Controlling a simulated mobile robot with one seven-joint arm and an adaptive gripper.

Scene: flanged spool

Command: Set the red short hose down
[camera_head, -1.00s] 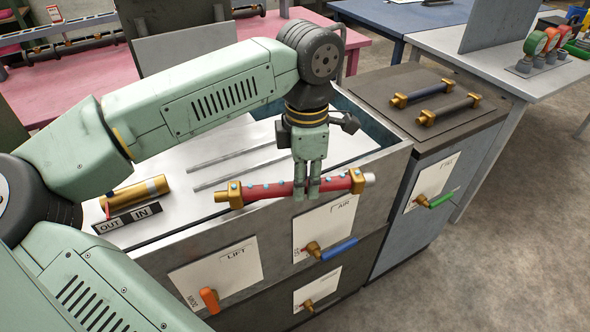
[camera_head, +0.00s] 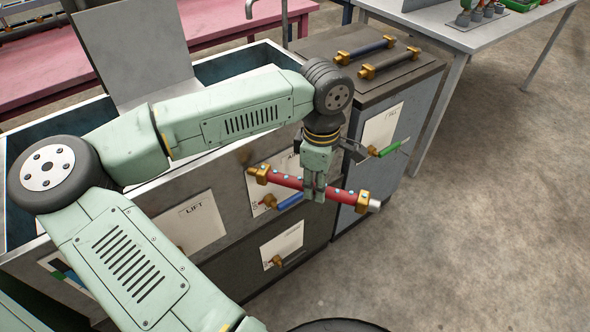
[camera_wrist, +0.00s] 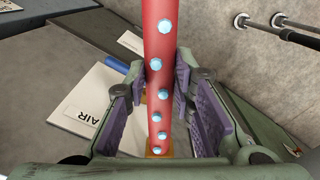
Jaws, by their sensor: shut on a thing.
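The red short hose (camera_head: 335,192) has pale blue dots and brass-coloured end fittings, with a silver tip at its right end. My gripper (camera_head: 314,196) is shut around its middle and holds it in the air in front of the grey cabinet, tilted slightly down to the right. In the wrist view the red hose (camera_wrist: 160,60) runs upright through the picture between the purple-padded fingers (camera_wrist: 172,110). Its lower end is partly hidden by the gripper.
The cabinet front (camera_head: 225,190) has white label plates and a blue-handled valve (camera_head: 288,202) behind the hose. A dark-topped cabinet (camera_head: 330,45) carries two more hoses, blue and dark. A green-handled valve (camera_head: 390,148) sticks out at the right. The floor (camera_head: 470,220) is clear.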

